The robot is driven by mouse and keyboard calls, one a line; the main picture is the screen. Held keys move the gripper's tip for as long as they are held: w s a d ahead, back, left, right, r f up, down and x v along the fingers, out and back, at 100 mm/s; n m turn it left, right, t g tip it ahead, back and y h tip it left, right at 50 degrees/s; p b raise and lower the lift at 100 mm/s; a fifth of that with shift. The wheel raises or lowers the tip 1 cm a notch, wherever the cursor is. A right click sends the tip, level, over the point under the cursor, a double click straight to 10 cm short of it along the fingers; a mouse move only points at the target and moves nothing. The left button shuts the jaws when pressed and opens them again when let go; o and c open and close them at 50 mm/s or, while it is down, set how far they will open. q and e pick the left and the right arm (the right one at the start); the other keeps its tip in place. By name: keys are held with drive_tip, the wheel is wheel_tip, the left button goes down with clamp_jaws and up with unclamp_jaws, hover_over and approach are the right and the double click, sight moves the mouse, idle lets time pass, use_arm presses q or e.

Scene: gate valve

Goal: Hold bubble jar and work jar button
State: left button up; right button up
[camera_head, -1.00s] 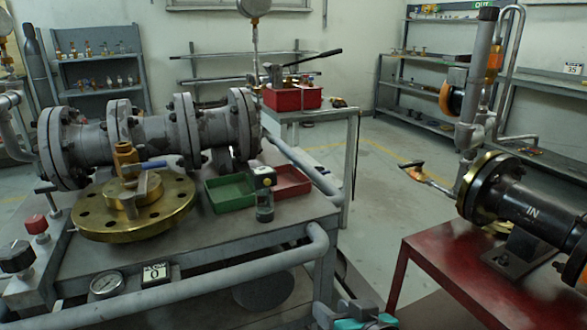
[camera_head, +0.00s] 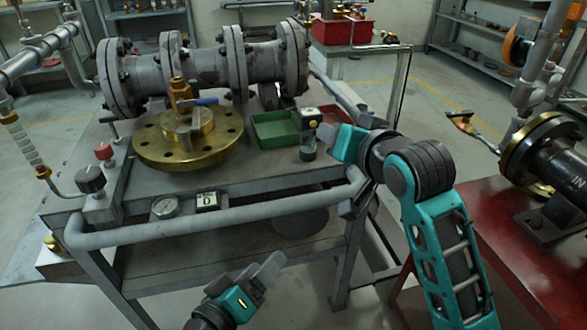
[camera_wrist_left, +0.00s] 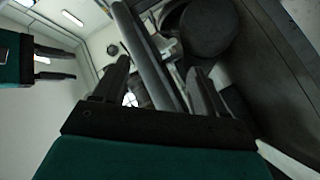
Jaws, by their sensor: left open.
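The bubble jar (camera_head: 308,153) is a small dark jar with a black-and-yellow block as its head. It stands upright on the grey bench beside the green tray. In the left wrist view the right gripper (camera_wrist_left: 62,64) shows two parted fingers. My left gripper (camera_head: 262,270) is low in front of the bench, below its front rail, open and empty. Its parted fingers also show in the left wrist view (camera_wrist_left: 160,90).
A front rail (camera_head: 220,220) runs along the bench edge. A red table (camera_head: 480,240) with a black pipe stands right.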

use_arm(q)
drive_tip(key=w+d+r+n+t, duration=0.2)
drive_tip(key=w+r+n+t, duration=0.15)
drive_tip(key=r+n, duration=0.3)
drive_tip(key=n+t+y, duration=0.2)
drive_tip(key=n, duration=1.3)
approach(306, 142)
drive_tip(key=shift+g, duration=0.25)
drive_tip(key=s, duration=0.1)
drive_tip(key=s+a+r, duration=0.2)
drive_tip(key=s, duration=0.1)
drive_tip(key=shift+s+r, duration=0.1)
drive_tip(key=shift+r, duration=0.05)
drive_tip(key=w+n, duration=0.1)
drive_tip(key=n, duration=0.1)
drive_tip(key=w+d+n+g, duration=0.1)
drive_tip(key=n, duration=0.2)
drive_tip(key=shift+w+d+y, duration=0.1)
drive_tip(key=shift+w+y, duration=0.1)
drive_tip(key=shift+y, duration=0.2)
drive_tip(key=shift+w+d+n, duration=0.3)
drive_tip(key=shift+w+n, duration=0.05)
drive_tip(key=shift+n, duration=0.3)
drive_tip(key=shift+w+d+g, duration=0.2)
drive_tip(key=shift+w+g, duration=0.1)
drive_tip(key=shift+w, duration=0.1)
drive_tip(key=x, duration=1.2)
drive_tip(key=shift+w, duration=0.1)
